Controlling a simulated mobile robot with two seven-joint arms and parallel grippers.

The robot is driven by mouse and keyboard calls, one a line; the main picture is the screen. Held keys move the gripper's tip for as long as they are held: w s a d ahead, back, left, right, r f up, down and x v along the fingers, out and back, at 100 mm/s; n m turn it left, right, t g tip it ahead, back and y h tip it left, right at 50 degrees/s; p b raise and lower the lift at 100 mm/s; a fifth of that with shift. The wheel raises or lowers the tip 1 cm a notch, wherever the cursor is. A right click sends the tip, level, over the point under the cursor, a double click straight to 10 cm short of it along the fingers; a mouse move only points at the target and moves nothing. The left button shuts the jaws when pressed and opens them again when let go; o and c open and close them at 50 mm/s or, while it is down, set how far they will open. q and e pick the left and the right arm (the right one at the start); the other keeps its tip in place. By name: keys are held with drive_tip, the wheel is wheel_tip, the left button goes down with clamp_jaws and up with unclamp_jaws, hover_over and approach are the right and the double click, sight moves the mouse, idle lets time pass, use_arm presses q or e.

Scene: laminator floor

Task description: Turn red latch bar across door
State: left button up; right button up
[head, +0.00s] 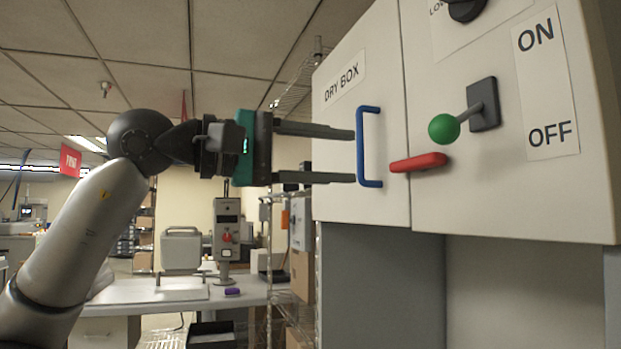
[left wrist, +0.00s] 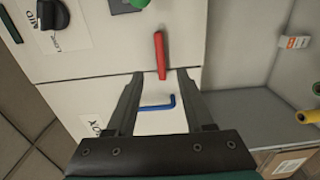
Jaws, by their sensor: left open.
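The red latch bar (head: 419,162) lies nearly level on the cabinet front, and its left end overlaps the edge of the door marked DRY BOX (head: 335,120). The door looks closed. A blue handle (head: 363,147) stands upright on the door, left of the bar. My left gripper (head: 355,156) is open and empty, one finger above the other, with its tips close to the handle; I cannot tell whether they touch. In the left wrist view the handle (left wrist: 158,105) shows between the fingers (left wrist: 161,75), and the red bar (left wrist: 160,55) lies beyond them. My right gripper is not in view.
A green-knobbed lever (head: 444,129) sticks out right of and above the red bar, by an ON/OFF label (head: 545,85). A dark knob (head: 466,8) is higher up. Below the cabinet is an open recess. A white table (head: 180,295) stands at the back left.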

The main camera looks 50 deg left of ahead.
use_arm(q)
drive_tip(key=shift+b+v, duration=0.5)
drive_tip(key=shift+v, duration=1)
